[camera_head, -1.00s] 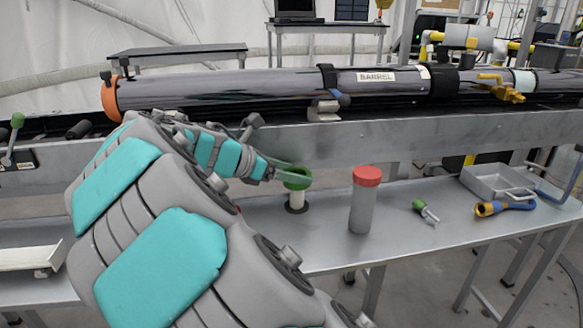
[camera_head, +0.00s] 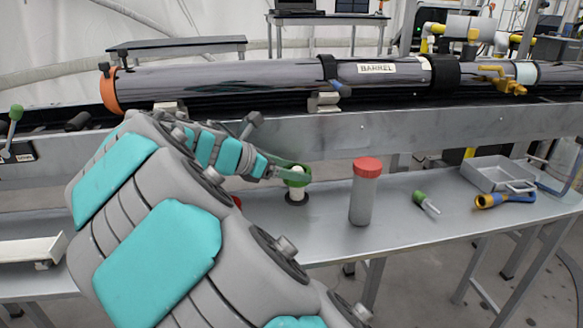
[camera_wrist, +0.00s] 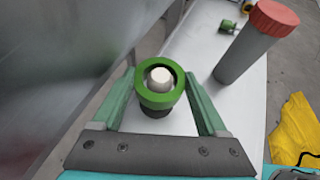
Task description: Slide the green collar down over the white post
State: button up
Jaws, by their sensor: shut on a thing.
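The green collar (camera_wrist: 158,101) sits between the two green fingers of my gripper (camera_wrist: 159,76), which is shut on it. In the wrist view the top of the white post (camera_wrist: 160,75) shows inside the collar's opening, a little toward its far side. In the head view the collar (camera_head: 305,176) is around the upper part of the post, with the white top showing in the ring. The post stands upright on a dark round base (camera_head: 297,199) on the grey bench. My gripper reaches it from the left. The collar's lower edge is partly unclear.
A grey canister with a red lid (camera_head: 363,192) stands just right of the post. Further right are a green-handled tool (camera_head: 425,203), a blue and yellow tool (camera_head: 503,200) and a metal tray (camera_head: 488,177). The long barrel (camera_head: 230,80) runs behind above a metal beam.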

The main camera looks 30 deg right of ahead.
aim_at(286, 181)
jog(key=shift+f+b, duration=0.35)
jog(key=shift+f, duration=1.25)
jog(key=shift+f, duration=0.35)
jog(key=shift+f, duration=0.3)
jog(key=o, duration=1.4)
jog(key=shift+a, duration=0.1)
jog(key=v, duration=0.7)
jog(key=shift+a+r, duration=0.2)
jog(key=shift+a, duration=0.1)
jog(key=shift+s, duration=0.15)
